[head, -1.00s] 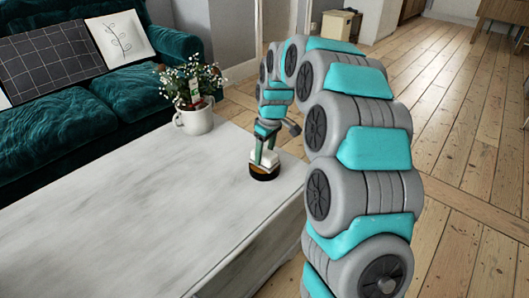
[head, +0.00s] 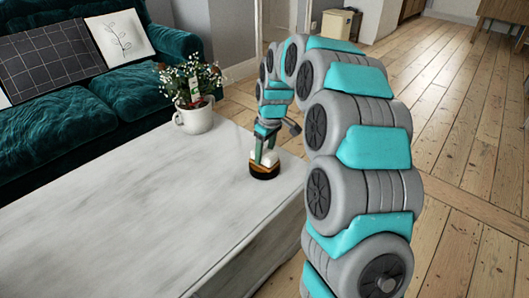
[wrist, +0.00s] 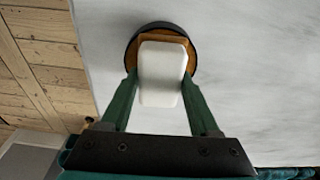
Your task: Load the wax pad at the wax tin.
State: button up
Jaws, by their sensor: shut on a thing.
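The wax tin (head: 264,172) is a low round dark tin with amber-brown wax, standing near the right edge of the pale table. It also shows at the top of the wrist view (wrist: 193,58). The wax pad (wrist: 162,72) is a white block with rounded corners. My gripper (wrist: 160,80) is shut on the pad, with one green finger on each side. In the head view my gripper (head: 265,155) points down at the tin. The pad overlaps the wax, hiding part of it; I cannot tell whether they touch.
The pale table (head: 130,215) is clear in front and to the left. A white mug with flowers (head: 195,118) stands near its back edge, left of my arm. A green sofa (head: 75,120) is behind the table. Floorboards lie open at right.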

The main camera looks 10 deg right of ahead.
aim_at(264, 151)
dwell(0.3)
jog(key=shift+r+p, duration=0.85)
jog(key=shift+r, duration=2.6)
